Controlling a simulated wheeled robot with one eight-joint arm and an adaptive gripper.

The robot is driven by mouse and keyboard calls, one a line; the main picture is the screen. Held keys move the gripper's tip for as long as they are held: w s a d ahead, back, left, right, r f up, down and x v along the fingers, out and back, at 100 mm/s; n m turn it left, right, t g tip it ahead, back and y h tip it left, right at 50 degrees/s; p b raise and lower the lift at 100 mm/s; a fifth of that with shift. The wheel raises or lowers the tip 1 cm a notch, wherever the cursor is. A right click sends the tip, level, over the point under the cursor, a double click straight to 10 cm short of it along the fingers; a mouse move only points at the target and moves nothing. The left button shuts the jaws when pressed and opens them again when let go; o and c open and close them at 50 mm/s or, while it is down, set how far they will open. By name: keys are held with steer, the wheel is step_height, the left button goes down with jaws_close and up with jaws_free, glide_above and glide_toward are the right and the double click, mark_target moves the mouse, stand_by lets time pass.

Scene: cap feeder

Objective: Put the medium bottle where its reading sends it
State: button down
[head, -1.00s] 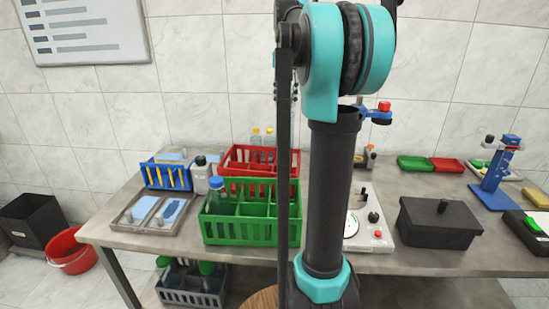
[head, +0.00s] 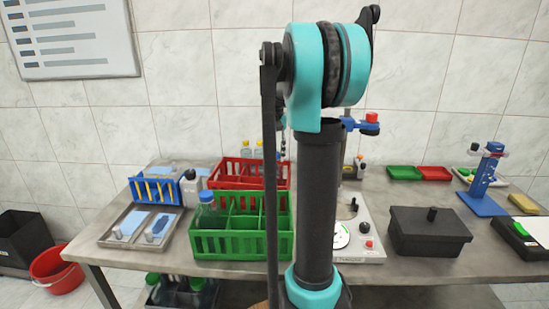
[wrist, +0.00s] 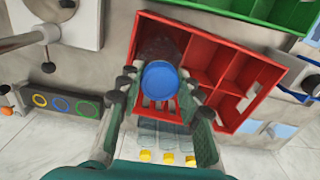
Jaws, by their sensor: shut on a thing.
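A bottle with a blue cap (wrist: 160,80) is held upright between the fingers of my gripper (wrist: 158,88) in the wrist view. Its dark body reaches down over or into a compartment of the red crate (wrist: 225,42); I cannot tell how deep. Other compartments beside it look empty. In the head view the red crate (head: 225,184) stands behind the green crate (head: 225,247). My arm hides the held bottle and most of my gripper there. Another blue-capped bottle (head: 207,208) stands in the green crate's left part.
Yellow-capped bottles (wrist: 167,158) stand close together at the red crate's far side. A device with a dial (head: 360,240) and a dark lidded box (head: 428,232) are right of the crates. A blue rack (head: 155,190) and a grey tray (head: 112,240) are on the left.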

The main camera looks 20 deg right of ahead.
steer(key=shift+f, duration=0.65)
steer(key=c, duration=1)
jaws_free()
steer(key=shift+f, duration=0.1)
steer(key=shift+c, duration=0.2)
step_height(320, 180, up, 12)
